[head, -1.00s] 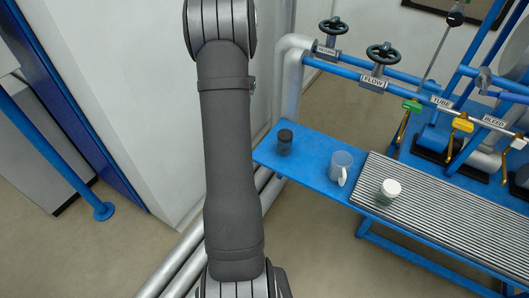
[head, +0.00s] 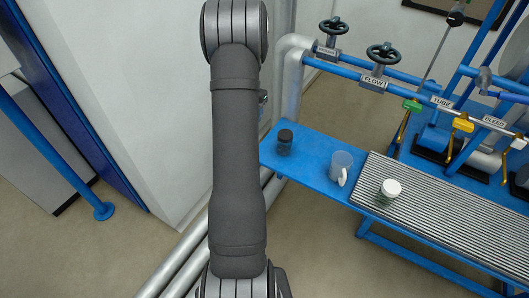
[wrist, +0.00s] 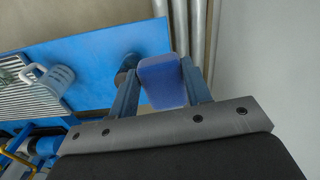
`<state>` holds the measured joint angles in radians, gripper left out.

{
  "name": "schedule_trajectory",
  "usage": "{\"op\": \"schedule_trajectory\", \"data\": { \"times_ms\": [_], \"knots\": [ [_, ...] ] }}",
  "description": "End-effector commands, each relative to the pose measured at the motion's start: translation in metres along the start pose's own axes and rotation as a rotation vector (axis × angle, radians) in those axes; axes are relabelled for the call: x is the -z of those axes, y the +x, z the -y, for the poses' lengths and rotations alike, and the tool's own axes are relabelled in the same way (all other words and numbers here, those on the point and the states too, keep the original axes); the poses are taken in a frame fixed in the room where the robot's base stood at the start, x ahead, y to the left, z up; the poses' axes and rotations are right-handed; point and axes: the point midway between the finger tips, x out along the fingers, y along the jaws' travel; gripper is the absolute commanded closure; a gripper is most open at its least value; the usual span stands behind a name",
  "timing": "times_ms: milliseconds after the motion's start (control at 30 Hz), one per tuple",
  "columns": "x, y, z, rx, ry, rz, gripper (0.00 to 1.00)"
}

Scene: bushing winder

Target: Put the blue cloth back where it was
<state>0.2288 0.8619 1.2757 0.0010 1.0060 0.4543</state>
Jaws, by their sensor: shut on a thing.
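The blue cloth (wrist: 163,84) is a folded blue-violet piece between the two fingers of my gripper (wrist: 161,72) in the wrist view. My gripper is shut on it, and its upper end sticks out past the fingertips. The cloth appears held clear of the blue bench (wrist: 95,55), which shows behind it. In the head view only my arm shows; the gripper and cloth are out of sight.
On the bench (head: 308,168) stand a dark-lidded jar (head: 284,143), a clear mug (head: 341,168) and a white-lidded jar (head: 388,192) on a ribbed mat (head: 450,215). Pipes with valve wheels (head: 383,52) run behind. Bare bench surrounds the dark-lidded jar.

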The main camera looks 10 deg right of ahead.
Motion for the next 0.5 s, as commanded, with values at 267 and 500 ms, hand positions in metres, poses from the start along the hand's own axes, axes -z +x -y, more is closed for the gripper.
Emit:
{"op": "schedule_trajectory", "data": {
  "times_ms": [267, 500],
  "knots": [
    [0.026, 0.033, -0.029, 0.0, 0.099, 0.001, 0.77],
    [0.026, 0.089, -0.03, -0.002, 0.102, 0.005, 0.77]
  ]
}}
